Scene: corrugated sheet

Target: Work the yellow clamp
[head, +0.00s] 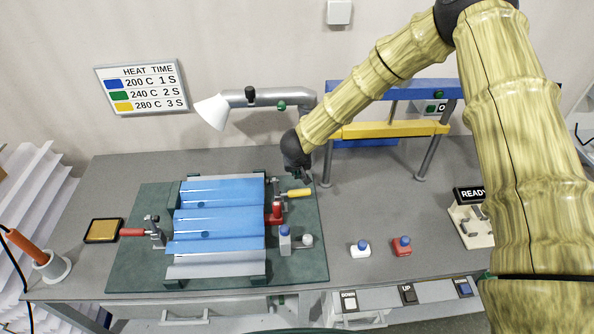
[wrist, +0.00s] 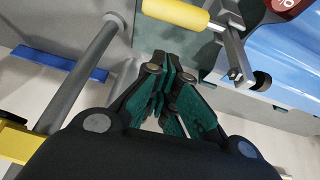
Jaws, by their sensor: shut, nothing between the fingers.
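The yellow clamp (head: 298,192) stands at the right back edge of the blue corrugated sheet (head: 218,222). Its yellow handle points right in the head view and lies low, roughly level. In the wrist view the yellow handle (wrist: 176,13) is at the top, joined to a grey metal lever (wrist: 235,50). My gripper (head: 307,177) is just behind the handle in the head view. In the wrist view my gripper (wrist: 172,68) is shut and empty, its dark green fingers together, apart from the handle in the picture. The clamp's base is partly hidden.
The press frame (head: 390,130) with yellow bar stands behind right.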

